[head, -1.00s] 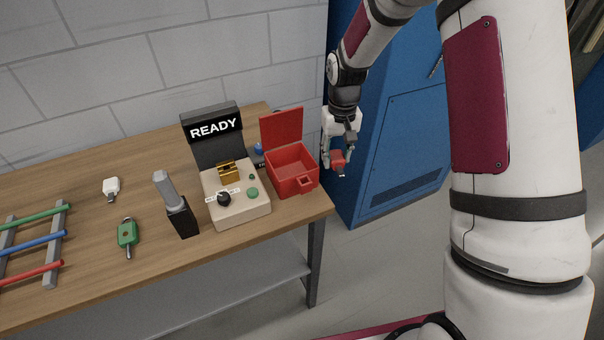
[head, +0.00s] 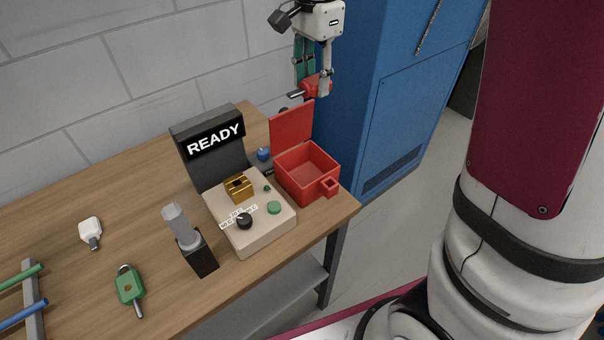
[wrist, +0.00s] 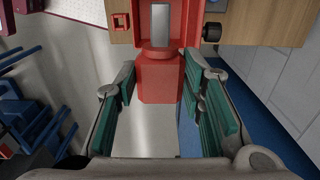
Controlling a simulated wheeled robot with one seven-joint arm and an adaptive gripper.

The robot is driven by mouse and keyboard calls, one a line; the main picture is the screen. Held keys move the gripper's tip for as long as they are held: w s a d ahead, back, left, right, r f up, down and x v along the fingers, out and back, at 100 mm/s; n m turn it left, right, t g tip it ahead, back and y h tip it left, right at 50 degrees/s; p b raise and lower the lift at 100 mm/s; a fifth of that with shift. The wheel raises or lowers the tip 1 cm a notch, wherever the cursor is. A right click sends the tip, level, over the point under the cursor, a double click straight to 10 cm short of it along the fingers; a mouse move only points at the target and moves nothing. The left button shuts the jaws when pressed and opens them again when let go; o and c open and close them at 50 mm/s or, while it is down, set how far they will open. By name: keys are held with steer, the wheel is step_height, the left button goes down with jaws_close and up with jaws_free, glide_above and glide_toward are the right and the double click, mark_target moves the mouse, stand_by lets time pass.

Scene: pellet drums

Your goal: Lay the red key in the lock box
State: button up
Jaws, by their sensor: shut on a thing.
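The red key (head: 319,84) is in my gripper (head: 312,86), which is shut on it above and behind the lock box in the head view. In the wrist view the red key head (wrist: 160,85) sits between the fingers of my gripper (wrist: 160,78), its grey shaft (wrist: 161,25) pointing away. The red lock box (head: 308,173) stands at the table's right end with its lid raised. I see no key inside it. In the wrist view the box (wrist: 193,25) lies beyond the key, partly hidden by it.
A beige panel (head: 258,237) with a READY display (head: 214,140) stands left of the box. A blue cabinet (head: 400,120) stands behind, right of the table (head: 110,210).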

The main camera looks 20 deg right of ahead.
mark_target(310, 179)
step_height(310, 179, down, 26)
steer(key=shift+p, duration=0.95)
steer(key=shift+f, duration=0.15)
steer(key=o, duration=0.9)
steer(key=shift+c, duration=0.2)
steer(key=s+a+r+n+t+b, duration=0.1)
steer(key=s+r+n, duration=0.3)
steer(key=r, duration=0.9)
steer(key=s+r+n+t, duration=0.25)
steer(key=s+r, duration=0.35)
steer(key=r, duration=0.8)
steer(key=s+r+n+t, duration=0.1)
steer(key=s+r+n, duration=0.1)
steer(key=s+n, duration=0.2)
steer(key=s+r+n+t, duration=0.1)
steer(key=s+r+n, duration=0.2)
steer(key=s, duration=0.5)
steer(key=shift+s+a+r+n, duration=0.15)
steer(key=shift+s+r+n, duration=0.05)
steer(key=shift+s+n, duration=0.25)
